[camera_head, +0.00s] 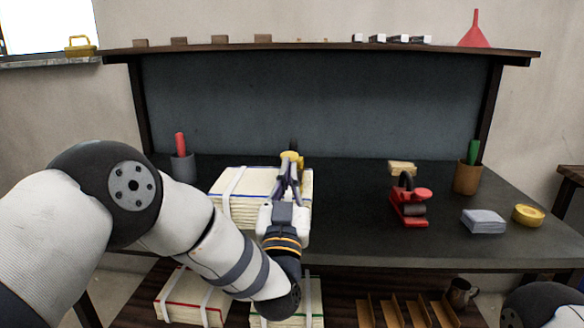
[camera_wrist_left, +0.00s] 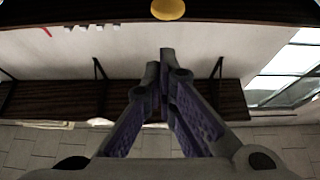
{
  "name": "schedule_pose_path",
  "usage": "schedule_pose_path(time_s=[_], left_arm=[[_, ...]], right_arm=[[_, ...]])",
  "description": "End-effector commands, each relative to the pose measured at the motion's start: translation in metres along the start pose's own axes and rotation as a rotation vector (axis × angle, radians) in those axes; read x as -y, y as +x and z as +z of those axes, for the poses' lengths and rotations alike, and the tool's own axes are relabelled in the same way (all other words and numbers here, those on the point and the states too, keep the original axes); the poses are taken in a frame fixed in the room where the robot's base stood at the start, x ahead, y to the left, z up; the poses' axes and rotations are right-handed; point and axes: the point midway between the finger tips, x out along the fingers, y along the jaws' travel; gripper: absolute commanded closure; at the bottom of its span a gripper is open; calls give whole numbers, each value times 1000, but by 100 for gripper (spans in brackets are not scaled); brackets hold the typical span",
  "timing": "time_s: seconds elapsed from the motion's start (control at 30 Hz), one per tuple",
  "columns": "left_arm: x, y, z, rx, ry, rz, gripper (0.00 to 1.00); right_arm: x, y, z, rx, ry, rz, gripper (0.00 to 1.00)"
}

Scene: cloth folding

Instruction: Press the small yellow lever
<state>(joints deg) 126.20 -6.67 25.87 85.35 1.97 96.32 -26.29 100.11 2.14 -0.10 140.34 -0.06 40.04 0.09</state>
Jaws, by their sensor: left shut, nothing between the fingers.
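A small yellow piece (camera_head: 291,156), which looks like the lever, shows at the back of the bench, right behind my left gripper. A dark part stands just above it. My left gripper (camera_head: 289,170) is shut and empty, its fingertips pointing away from me at the yellow piece. I cannot tell whether they touch it. In the left wrist view the closed fingers (camera_wrist_left: 163,60) point up toward a yellow oval (camera_wrist_left: 167,9) at the top edge, with a visible gap in the picture. My right gripper is not in view.
A strapped cream stack (camera_head: 225,207) lies beside and behind my left gripper. A red device (camera_head: 410,207), a grey block (camera_head: 484,221) and a round yellow tin (camera_head: 528,215) stand to the right. Cups (camera_head: 183,168) (camera_head: 467,178) stand at both sides. The bench centre right is clear.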

Motion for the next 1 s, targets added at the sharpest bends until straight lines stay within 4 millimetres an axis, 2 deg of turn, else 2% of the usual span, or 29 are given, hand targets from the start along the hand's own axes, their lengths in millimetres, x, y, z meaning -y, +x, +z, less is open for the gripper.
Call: schedule_pose_path(time_s=[0.03,0.2,0.3,0.47,1.0], left_arm=[[1,-15,15,16,2,-1,100],[1,-48,27,14,2,-1,100],[1,-59,30,12,2,-2,100],[1,-66,31,8,2,-3,100],[1,-65,30,7,2,-3,100]], right_arm=[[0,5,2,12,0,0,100],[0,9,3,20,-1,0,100],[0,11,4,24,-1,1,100],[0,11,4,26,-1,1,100],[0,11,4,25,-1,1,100]])
